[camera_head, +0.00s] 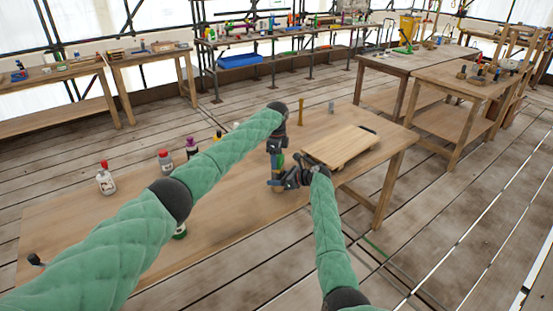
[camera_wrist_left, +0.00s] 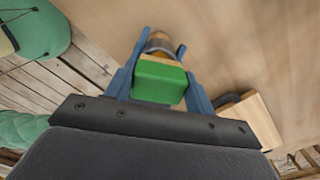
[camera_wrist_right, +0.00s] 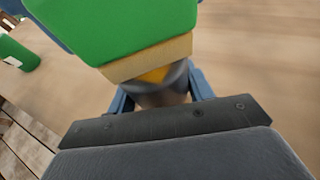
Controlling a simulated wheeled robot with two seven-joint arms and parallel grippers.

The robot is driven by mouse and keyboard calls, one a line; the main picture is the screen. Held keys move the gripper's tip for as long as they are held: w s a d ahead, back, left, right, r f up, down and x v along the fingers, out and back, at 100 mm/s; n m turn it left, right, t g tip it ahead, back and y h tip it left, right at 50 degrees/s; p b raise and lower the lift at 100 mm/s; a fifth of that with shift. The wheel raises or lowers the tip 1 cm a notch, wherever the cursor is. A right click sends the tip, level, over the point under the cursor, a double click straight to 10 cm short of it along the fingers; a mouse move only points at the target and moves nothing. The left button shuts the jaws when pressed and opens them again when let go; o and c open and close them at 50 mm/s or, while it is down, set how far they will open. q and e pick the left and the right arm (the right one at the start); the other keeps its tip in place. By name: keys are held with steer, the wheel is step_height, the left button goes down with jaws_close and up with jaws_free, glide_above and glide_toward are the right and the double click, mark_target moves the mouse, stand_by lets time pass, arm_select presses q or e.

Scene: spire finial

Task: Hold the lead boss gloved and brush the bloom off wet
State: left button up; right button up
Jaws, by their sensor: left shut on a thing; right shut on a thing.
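My left gripper (camera_head: 277,168) comes down over the table and is shut on a green-backed brush (camera_wrist_left: 160,80) with pale bristles. The brush also shows large in the right wrist view (camera_wrist_right: 120,25), bristles toward the boss. My right gripper (camera_head: 296,179) is shut on the grey lead boss (camera_wrist_right: 165,97), a rounded piece with a yellow-orange patch by the bristles. In the left wrist view the boss (camera_wrist_left: 158,44) shows just beyond the brush. The bristles appear at or very near it; contact is not certain. In the head view the grippers largely hide both.
The wooden table (camera_head: 240,215) carries a raised wooden board (camera_head: 340,146), a red-capped white bottle (camera_head: 105,181), a second bottle (camera_head: 165,160), a purple-capped bottle (camera_head: 191,147) and a green container (camera_head: 180,232). The front right of the table is mostly clear. Other benches stand behind.

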arm_select(q)
steer(key=shift+a+r, duration=0.65)
steer(key=a+r, duration=0.3)
steer(key=r, duration=0.2)
steer(key=shift+a+r, duration=0.3)
steer(key=shift+a, duration=0.1)
arm_select(e)
steer(key=o, duration=1.1)
steer(key=shift+d, duration=0.1)
